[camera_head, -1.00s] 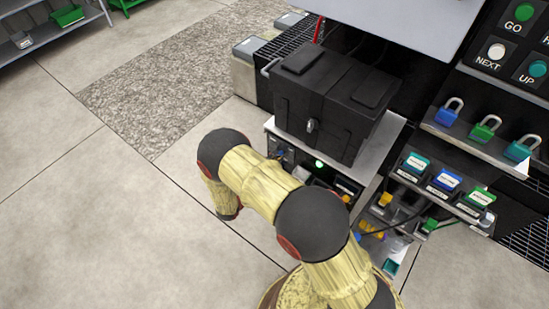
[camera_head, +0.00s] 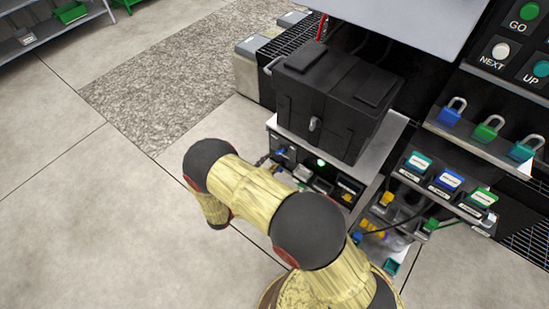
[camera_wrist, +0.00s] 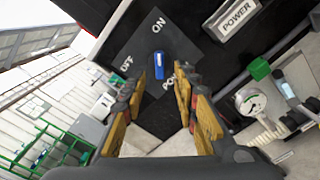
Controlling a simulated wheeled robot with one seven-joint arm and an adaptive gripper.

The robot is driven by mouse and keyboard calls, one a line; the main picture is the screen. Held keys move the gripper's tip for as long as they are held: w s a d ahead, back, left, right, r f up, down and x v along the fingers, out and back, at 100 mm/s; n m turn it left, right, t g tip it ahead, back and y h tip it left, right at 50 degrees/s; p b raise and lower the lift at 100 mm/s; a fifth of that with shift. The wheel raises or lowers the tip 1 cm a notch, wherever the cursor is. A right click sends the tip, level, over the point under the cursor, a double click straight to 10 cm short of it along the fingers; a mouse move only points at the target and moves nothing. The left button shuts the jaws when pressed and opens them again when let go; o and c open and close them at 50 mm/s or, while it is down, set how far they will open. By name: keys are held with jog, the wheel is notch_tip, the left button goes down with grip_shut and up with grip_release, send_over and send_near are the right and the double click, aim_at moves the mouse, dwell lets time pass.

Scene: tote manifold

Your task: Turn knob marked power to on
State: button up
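A small blue knob (camera_wrist: 158,65) sits on a dark plate (camera_wrist: 185,48) in the wrist view. The plate reads ON above the knob and OFF to its left; lettering below it is partly hidden by the right finger. I cannot tell for sure which mark the knob points at. A white POWER label (camera_wrist: 237,15) is at the upper right. My gripper (camera_wrist: 163,82) is open, with one finger on each side below the knob and nothing between them. Whether the fingertips touch the knob's sides is unclear; a gap shows. In the head view my arm hides the gripper.
A black box (camera_head: 335,95) stands on the unit above a low panel with a lit green lamp (camera_head: 320,162). Padlocks (camera_head: 487,128) and labelled switches (camera_head: 447,181) are to the right. A gauge (camera_wrist: 250,101) and fittings lie right of the plate. The floor at left is clear.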

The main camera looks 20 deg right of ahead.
jog(key=v, duration=0.7)
dwell(0.4)
